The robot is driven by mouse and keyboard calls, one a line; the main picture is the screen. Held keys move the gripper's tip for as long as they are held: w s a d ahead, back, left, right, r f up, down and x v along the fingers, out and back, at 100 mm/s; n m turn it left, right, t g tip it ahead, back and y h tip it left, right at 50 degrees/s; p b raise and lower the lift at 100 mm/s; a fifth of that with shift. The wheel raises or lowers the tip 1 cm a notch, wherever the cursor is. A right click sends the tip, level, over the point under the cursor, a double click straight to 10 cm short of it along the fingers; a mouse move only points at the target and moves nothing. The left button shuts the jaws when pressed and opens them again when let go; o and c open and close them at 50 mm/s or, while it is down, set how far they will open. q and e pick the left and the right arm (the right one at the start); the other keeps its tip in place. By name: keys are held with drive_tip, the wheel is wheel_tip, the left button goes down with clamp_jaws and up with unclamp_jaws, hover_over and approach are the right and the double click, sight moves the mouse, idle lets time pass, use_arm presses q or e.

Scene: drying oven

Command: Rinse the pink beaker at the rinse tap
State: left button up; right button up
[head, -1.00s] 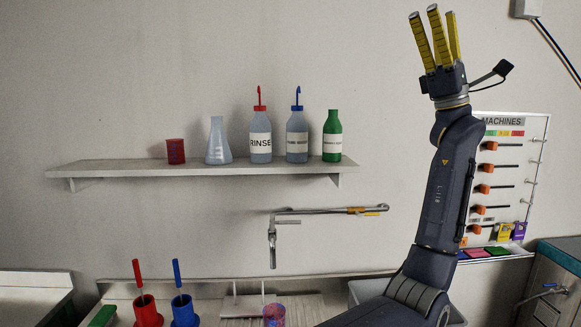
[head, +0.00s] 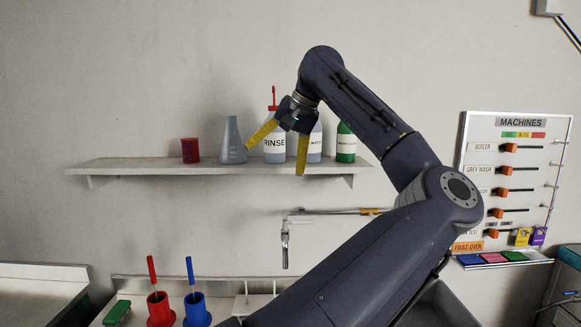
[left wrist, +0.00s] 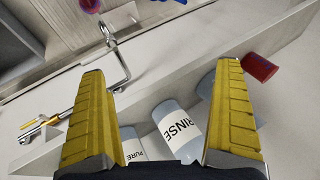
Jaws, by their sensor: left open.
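The pink beaker (left wrist: 90,5) shows only in part at the top edge of the left wrist view; in the head view my arm hides it. The tap (head: 285,243) hangs from a wall pipe below the shelf, and its spout also shows in the left wrist view (left wrist: 123,62). My left gripper (head: 277,157) is open and empty, fingers pointing down, in front of the shelf bottles and above the tap. In the left wrist view nothing sits between its fingers (left wrist: 162,70). My right gripper is not in view.
The shelf (head: 130,166) holds a red beaker (head: 190,150), a flask (head: 232,142), a RINSE bottle (head: 275,145) and a green bottle (head: 346,145). Below stand red (head: 160,310) and blue (head: 196,312) holders with brushes. A MACHINES board (head: 515,180) is at right.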

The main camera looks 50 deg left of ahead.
sight(298, 222)
use_arm(q)
drive_tip(key=w+d+f+n+t+h, duration=0.2)
drive_tip(key=w+d+f+t+h, duration=0.1)
drive_tip(key=w+t, duration=0.15)
drive_tip(key=x, duration=1.7)
drive_tip(key=shift+w+d+f, duration=0.15)
drive_tip(key=shift+w, duration=0.1)
drive_tip(key=shift+c, duration=0.2)
clamp_jaws()
drive_tip(key=shift+o, duration=0.2)
unclamp_jaws()
idle(0.7)
